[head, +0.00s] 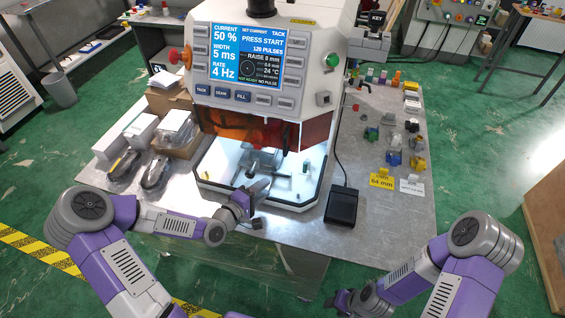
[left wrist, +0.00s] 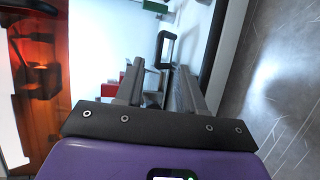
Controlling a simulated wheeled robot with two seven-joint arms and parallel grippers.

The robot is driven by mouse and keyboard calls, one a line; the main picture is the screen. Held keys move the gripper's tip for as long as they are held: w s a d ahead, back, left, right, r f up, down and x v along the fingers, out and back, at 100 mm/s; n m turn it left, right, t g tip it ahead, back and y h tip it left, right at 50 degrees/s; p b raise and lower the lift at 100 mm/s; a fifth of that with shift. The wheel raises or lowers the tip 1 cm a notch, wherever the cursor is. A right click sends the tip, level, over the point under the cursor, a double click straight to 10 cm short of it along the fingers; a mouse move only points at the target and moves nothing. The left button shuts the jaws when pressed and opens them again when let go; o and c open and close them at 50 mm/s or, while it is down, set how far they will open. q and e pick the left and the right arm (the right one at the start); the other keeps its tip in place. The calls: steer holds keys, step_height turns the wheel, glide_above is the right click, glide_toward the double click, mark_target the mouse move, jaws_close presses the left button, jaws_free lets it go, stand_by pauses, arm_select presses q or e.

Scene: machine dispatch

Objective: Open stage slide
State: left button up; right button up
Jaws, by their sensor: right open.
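The stage slide (head: 258,163) is a grey metal part inside the bright chamber of the white machine, under the orange shield. My left gripper (head: 262,186) is at the front opening of the chamber, close to the slide. In the left wrist view, my left gripper (left wrist: 160,66) has its two fingers apart. A black U-shaped handle (left wrist: 163,47) shows at or just beyond the fingertips; I cannot tell if they touch it. My right gripper (head: 345,300) is open and empty at the bottom of the head view, away from the machine.
The machine's screen (head: 245,57) reads PRESS START. A black foot pedal (head: 342,205) is right of the chamber. Boxes (head: 175,130) and wrapped tools are at the left.

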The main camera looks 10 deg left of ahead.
arm_select(q)
steer(key=shift+b+x, duration=0.7)
steer(key=shift+x, duration=3.25)
steer(key=shift+a, duration=0.1)
steer(key=shift+r, duration=0.1)
jaws_close()
